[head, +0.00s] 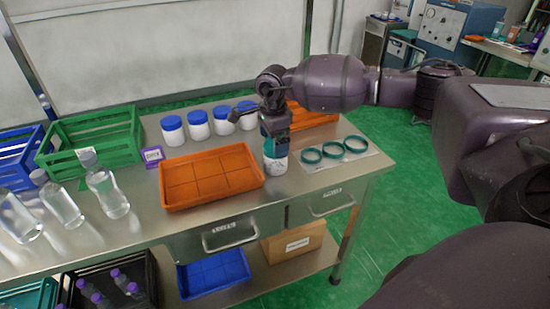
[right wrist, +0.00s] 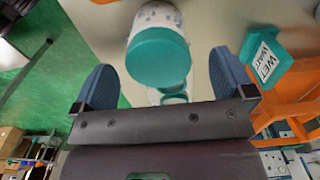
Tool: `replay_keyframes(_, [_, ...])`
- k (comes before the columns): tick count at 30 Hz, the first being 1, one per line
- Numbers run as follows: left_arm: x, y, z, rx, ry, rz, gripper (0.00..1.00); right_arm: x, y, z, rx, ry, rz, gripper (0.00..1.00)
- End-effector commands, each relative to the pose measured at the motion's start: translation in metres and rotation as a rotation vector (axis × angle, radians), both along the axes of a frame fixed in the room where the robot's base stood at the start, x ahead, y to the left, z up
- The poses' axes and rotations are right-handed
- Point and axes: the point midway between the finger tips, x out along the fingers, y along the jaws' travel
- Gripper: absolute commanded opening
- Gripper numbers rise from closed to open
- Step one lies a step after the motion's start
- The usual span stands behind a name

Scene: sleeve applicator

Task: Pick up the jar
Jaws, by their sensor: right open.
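A white speckled jar (head: 276,163) stands upright on the steel table, just right of the front orange tray. In the right wrist view the jar (right wrist: 158,20) shows a teal lid toward the camera. My right gripper (head: 275,140) is above the jar, pointing down, and covers its upper part in the head view. In the right wrist view the gripper (right wrist: 163,80) is open, its two blue fingers spread wide with the jar's lid in line with the gap. I cannot tell whether the fingers touch the jar. My left gripper is not in view.
Three teal rings (head: 334,150) lie on a pale sheet right of the jar. The orange tray (head: 210,178) is empty. Several blue-lidded white jars (head: 198,125) stand behind it. Clear bottles (head: 107,190) are at left.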

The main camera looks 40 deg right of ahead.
Motion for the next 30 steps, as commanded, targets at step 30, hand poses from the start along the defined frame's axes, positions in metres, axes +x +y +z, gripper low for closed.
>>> replay_keyframes(30, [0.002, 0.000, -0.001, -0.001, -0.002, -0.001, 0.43, -0.003, -0.004, -0.056, 0.001, -0.002, 0.000, 0.68])
